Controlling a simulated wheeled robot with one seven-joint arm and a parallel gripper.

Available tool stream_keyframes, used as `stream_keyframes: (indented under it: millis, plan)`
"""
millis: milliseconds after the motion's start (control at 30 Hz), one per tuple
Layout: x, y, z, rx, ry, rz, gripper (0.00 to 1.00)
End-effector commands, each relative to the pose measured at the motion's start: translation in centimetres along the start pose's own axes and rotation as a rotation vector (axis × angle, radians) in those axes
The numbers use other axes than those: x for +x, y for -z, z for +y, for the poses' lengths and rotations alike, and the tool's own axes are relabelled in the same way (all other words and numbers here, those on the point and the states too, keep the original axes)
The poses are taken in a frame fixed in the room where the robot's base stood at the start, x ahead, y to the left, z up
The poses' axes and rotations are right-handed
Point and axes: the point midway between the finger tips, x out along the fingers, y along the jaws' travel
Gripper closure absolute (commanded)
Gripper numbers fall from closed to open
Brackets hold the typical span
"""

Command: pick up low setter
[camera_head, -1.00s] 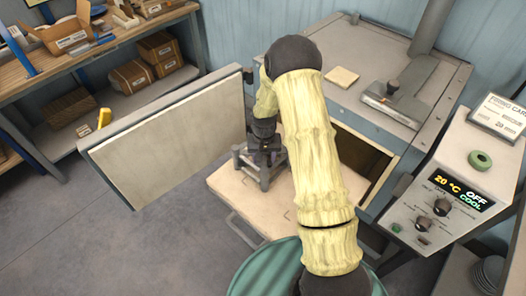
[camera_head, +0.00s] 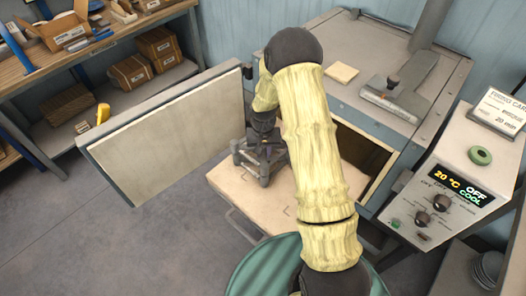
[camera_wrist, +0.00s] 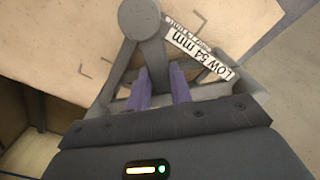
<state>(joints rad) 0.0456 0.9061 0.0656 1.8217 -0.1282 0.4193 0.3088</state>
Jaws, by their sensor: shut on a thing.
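The low setter is a dark grey frame with arms and round posts. In the head view the setter (camera_head: 250,160) is over the pale shelf board in front of the kiln opening, partly hidden by my arm. In the wrist view the setter (camera_wrist: 140,20) carries a white label reading "LOW 54 mm". My gripper (camera_wrist: 160,82) has its two purple fingers close together on a part of the setter, and it also shows in the head view (camera_head: 264,148). The gripped part is mostly hidden between the fingers. I cannot tell whether the setter touches the board.
The pale board (camera_head: 235,190) has corner marks. The open kiln door (camera_head: 165,145) stands to the left, close to the setter. A control panel (camera_head: 440,200) is at right, a green drum (camera_head: 265,268) at the front. Shelves (camera_head: 120,80) with boxes stand back left.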

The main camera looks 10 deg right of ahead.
Motion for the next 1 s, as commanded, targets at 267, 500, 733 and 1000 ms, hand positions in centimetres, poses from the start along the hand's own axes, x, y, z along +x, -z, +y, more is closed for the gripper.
stream_keyframes:
  millis: [267,500,733,1000]
  plan:
    - [-3.9,0.2,0.0,0.002,0.002,0.008,1.00]
    - [-8.0,0.1,0.0,0.001,0.002,0.007,1.00]
    - [-9.4,0.0,-0.2,-0.002,0.002,0.003,1.00]
    - [-9.4,0.0,-0.2,-0.003,0.001,0.003,1.00]
